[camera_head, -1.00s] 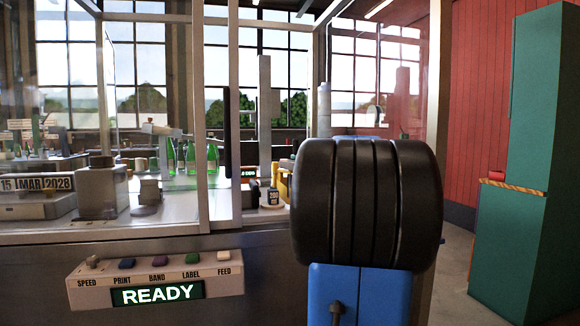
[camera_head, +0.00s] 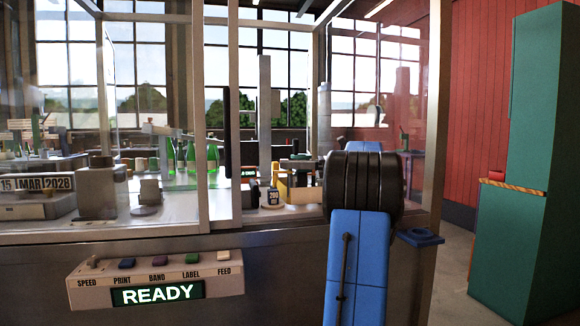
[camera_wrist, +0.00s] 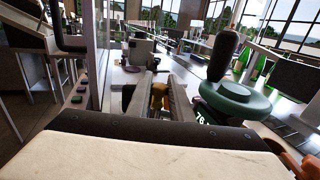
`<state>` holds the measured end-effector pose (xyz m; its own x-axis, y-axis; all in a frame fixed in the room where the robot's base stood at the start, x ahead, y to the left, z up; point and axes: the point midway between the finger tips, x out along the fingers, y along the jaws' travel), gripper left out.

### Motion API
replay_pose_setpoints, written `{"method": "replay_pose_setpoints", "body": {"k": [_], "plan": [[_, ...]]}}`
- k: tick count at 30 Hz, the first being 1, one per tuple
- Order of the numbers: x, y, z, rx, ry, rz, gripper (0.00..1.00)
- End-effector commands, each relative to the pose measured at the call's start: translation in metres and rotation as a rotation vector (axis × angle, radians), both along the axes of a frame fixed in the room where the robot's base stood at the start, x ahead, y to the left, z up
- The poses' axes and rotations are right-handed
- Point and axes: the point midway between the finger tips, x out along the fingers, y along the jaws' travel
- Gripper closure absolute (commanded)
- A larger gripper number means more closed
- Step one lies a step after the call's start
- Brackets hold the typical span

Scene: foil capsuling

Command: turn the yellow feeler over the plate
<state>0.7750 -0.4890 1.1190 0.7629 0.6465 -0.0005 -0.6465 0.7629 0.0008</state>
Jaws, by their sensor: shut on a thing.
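In the wrist view the yellow feeler (camera_wrist: 158,94) shows as a small yellow piece between the two grey fingers of my gripper (camera_wrist: 158,100), which is shut on it. How it is tilted cannot be told. In the head view a yellow part (camera_head: 282,186) shows on the machine's bench, left of my arm's black joint; I cannot tell whether it is the feeler. My gripper is not clearly visible there. I cannot make out the plate in either view.
A green handwheel with a black knob (camera_wrist: 233,98) stands close right of my fingers in the wrist view. Green bottles (camera_head: 190,157) stand behind the glass. A metal frame post (camera_head: 436,120) rises right of my arm. The control panel (camera_head: 155,280) reads READY.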

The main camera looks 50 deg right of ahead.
Motion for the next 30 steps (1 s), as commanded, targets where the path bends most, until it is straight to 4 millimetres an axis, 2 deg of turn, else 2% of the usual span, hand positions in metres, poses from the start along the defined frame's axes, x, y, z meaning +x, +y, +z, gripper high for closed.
{"method": "replay_pose_setpoints", "body": {"k": [7, 21, 22, 24, 30], "plan": [[0.0004, -0.0005, 0.0000, 0.001, -0.001, 0.061, 1.00], [0.0003, -0.0001, 0.0006, 0.000, -0.001, 0.071, 1.00], [0.0003, 0.0000, 0.0006, 0.000, -0.001, 0.071, 0.73], [0.0003, 0.0000, 0.0006, 0.000, -0.001, 0.071, 0.62], [0.0004, 0.0000, 0.0004, 0.000, -0.001, 0.071, 0.62]]}}
